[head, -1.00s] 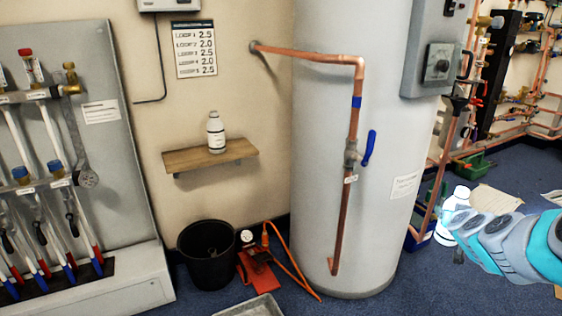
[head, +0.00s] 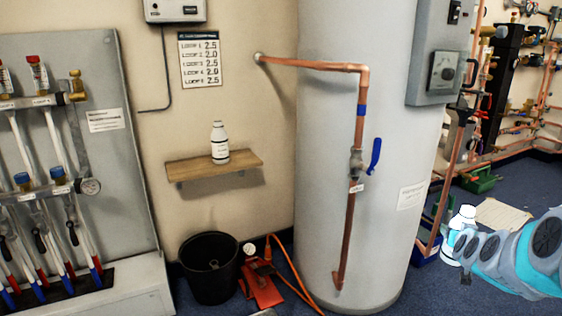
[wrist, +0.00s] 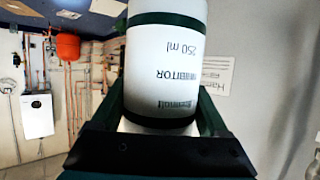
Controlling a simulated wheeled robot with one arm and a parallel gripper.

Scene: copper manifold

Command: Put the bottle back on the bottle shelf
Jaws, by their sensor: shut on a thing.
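My gripper (wrist: 160,128) is shut on a white bottle (wrist: 165,70) with dark green bands and print reading "INHIBITOR" and "250 ml", which appears upside down in the wrist view. In the head view this held bottle (head: 465,222) is at the lower right, roughly upright in front of my teal and grey arm, which hides part of it. The wooden bottle shelf (head: 245,163) is on the wall left of the tank. The held bottle is well to the right of the shelf.
The tall grey tank (head: 325,215) with copper pipe and a blue lever (head: 375,157) stands between shelf and arm. A black bucket (head: 209,285) and red pump (head: 262,290) are below the shelf. A grey panel (head: 100,150) is left. The shelf's right part is clear.

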